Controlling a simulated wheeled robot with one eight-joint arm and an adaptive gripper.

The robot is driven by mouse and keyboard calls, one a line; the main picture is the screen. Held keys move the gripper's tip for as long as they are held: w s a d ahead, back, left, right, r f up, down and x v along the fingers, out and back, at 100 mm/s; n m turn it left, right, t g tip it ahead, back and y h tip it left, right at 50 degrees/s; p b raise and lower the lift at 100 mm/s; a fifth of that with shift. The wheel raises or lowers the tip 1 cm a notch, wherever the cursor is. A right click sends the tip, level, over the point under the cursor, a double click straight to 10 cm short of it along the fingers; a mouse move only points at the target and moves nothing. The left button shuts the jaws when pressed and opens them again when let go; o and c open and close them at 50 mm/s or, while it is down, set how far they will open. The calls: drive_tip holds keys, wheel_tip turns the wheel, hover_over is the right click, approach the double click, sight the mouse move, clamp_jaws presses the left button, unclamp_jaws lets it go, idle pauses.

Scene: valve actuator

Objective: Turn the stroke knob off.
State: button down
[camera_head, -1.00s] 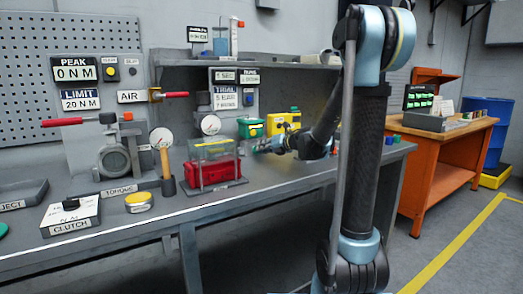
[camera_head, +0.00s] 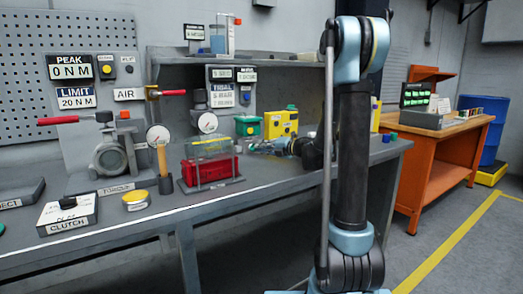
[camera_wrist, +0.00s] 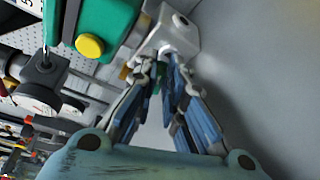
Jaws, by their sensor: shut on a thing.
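My gripper (camera_wrist: 165,72) shows from behind in the wrist view. Its blue-grey fingers converge at the near face of a pale grey block (camera_wrist: 180,35). They are closed on a small part there, mostly hidden between the fingertips, and I cannot tell for sure whether it is the stroke knob. In the head view my gripper (camera_head: 256,146) is low over the bench, in front of the green box (camera_head: 248,126) and the yellow box (camera_head: 281,122). No readable stroke label shows.
The green box with a yellow button (camera_wrist: 90,45) is close left of my fingers in the wrist view. A gauge (camera_wrist: 36,98) is farther left. In the head view a red case (camera_head: 211,170) in a clear frame stands left of my gripper on the grey bench (camera_head: 270,180).

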drive_tip(key=shift+d+f, duration=0.1)
drive_tip(key=shift+f, duration=0.05)
drive_tip(key=c, duration=1.7)
unclamp_jaws()
drive_tip(key=shift+o, duration=0.2)
drive_tip(key=v, duration=1.2)
